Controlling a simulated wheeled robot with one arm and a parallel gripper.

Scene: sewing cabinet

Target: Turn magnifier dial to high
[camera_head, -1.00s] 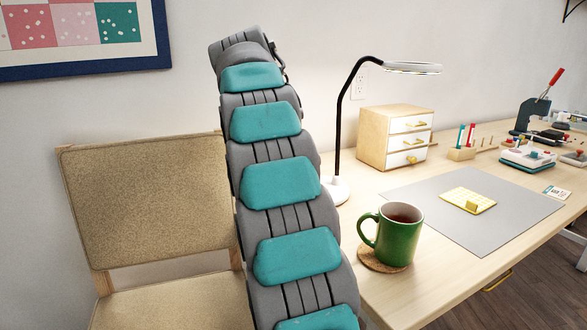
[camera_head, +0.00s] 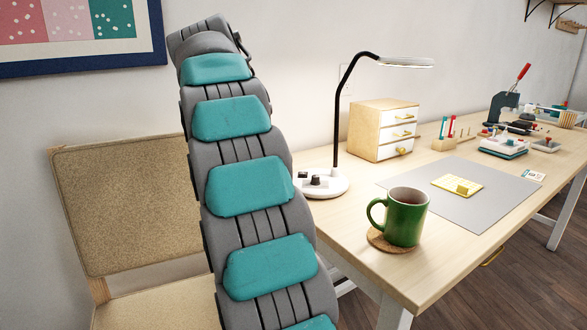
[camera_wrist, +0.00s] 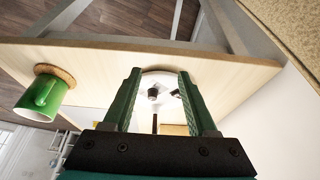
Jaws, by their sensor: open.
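The magnifier lamp has a round white base (camera_head: 322,188) on the table's near left part, a black curved stem (camera_head: 337,110) and a flat white ring head (camera_head: 405,61). A dark dial (camera_head: 319,181) sits on the base, with small dark controls beside it. In the wrist view, the base (camera_wrist: 160,78) and a dark dial (camera_wrist: 153,93) show between the fingers, with another dark control at right. My gripper (camera_wrist: 160,73) has its two green fingers apart and empty. It appears apart from the dial. The dial's markings are too small to read. My gripper is hidden in the head view.
A green mug (camera_head: 403,217) stands on a cork coaster (camera_head: 378,240) right of the lamp base. A small drawer cabinet (camera_head: 383,130) stands behind the lamp. A grey mat (camera_head: 470,215) covers the middle of the table. A chair (camera_head: 122,200) is at left.

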